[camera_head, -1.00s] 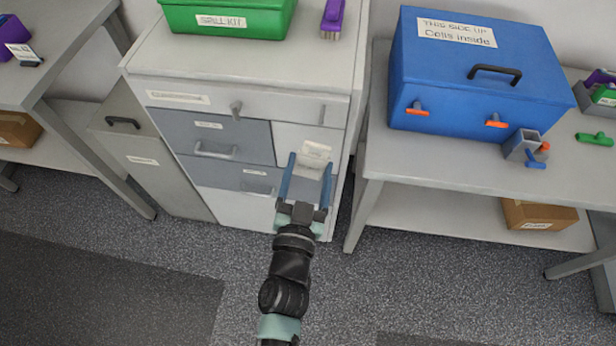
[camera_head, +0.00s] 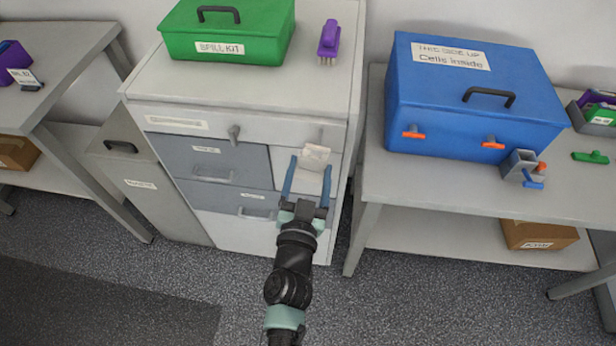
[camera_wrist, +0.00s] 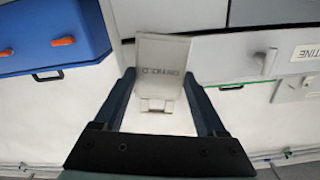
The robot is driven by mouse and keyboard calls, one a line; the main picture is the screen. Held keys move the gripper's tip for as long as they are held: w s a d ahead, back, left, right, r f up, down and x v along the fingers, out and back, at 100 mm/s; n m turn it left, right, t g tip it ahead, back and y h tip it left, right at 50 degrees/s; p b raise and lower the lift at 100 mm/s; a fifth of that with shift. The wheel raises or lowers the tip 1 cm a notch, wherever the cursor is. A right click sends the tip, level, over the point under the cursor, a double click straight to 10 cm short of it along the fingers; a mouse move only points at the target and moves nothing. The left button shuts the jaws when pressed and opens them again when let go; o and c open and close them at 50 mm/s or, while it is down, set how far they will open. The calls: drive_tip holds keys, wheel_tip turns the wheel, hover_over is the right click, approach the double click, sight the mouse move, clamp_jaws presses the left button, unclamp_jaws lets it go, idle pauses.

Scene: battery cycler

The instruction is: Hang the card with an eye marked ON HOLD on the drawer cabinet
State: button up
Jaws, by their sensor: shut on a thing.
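My gripper (camera_head: 307,183) is shut on the pale card (camera_head: 315,157), which sits between its two blue fingertips. In the wrist view the card (camera_wrist: 162,58) shows ON HOLD upside down, with a small pale clip-like part (camera_wrist: 155,105) at its near end. I cannot make out the card's eye. The drawer cabinet (camera_head: 240,104) stands behind the card. A grey knob or peg (camera_head: 234,134) sticks out of its top front band; a second, thinner one (camera_head: 320,137) is just above the card. I see no clear contact between card and cabinet.
A green spill kit (camera_head: 228,32) and a purple brush (camera_head: 329,38) stand on the cabinet. A blue box (camera_head: 475,95) sits on the right bench (camera_head: 430,185). A grey bin (camera_head: 150,190) stands left of the cabinet. The floor in front is open.

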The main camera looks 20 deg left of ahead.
drive_tip(key=shift+x, duration=1.55)
drive_tip(key=shift+w+a+f+b, duration=0.15)
drive_tip(key=shift+w+f+b, duration=0.35)
drive_tip(key=shift+f, duration=0.1)
drive_tip(key=o, duration=1.2)
drive_tip(key=shift+o, duration=0.2)
drive_tip(key=b+v, duration=0.1)
drive_tip(key=v, duration=1.2)
